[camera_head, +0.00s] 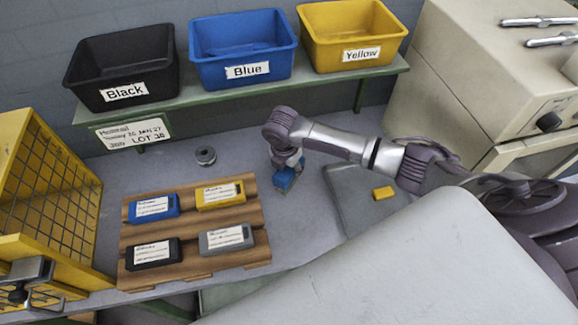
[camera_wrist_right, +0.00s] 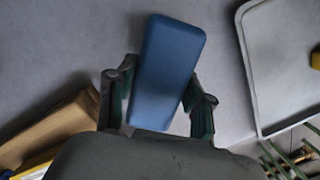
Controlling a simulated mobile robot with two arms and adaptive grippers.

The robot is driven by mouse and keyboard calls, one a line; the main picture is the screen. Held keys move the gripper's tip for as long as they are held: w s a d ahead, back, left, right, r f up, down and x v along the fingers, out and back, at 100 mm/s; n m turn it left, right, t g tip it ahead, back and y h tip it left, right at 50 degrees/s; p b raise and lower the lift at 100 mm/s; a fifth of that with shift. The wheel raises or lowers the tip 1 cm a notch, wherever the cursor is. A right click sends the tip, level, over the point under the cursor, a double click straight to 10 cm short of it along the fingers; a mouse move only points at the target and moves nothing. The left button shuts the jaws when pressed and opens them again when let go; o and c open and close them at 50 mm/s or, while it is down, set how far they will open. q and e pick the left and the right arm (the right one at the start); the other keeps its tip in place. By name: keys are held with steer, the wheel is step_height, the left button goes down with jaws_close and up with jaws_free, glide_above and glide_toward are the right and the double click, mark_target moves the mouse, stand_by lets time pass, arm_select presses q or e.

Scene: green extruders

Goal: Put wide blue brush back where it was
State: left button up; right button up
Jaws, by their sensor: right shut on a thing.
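My right gripper (camera_head: 287,168) is shut on a blue block-shaped thing (camera_head: 283,181), which I take for the wide blue brush; no bristles show. It is above the grey worktop, between the wooden rack and the grey tray. My left gripper is not in view.
The wooden rack (camera_head: 190,222) holds labelled blue, yellow, black and grey cases. The grey tray (camera_head: 350,205) holds a yellow block (camera_head: 383,193). Black (camera_head: 88,75), blue (camera_head: 205,55) and yellow (camera_head: 315,40) bins stand on the shelf. A round metal piece (camera_head: 206,156) lies behind the rack.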

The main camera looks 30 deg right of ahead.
steer(key=shift+f, duration=0.2)
steer(key=o, duration=0.8)
steer(key=shift+o, duration=1.1)
steer(key=shift+s+a+r+b, duration=0.1)
steer(key=shift+a+r+b, duration=0.1)
steer(key=shift+r, duration=1.1)
steer(key=shift+s+a+r+b, duration=0.1)
steer(key=shift+a+r+b, duration=0.1)
steer(key=shift+r, duration=1.1)
steer(key=shift+s+a+r+b, duration=0.1)
steer(key=shift+r+b, duration=0.1)
steer(key=shift+r, duration=1.1)
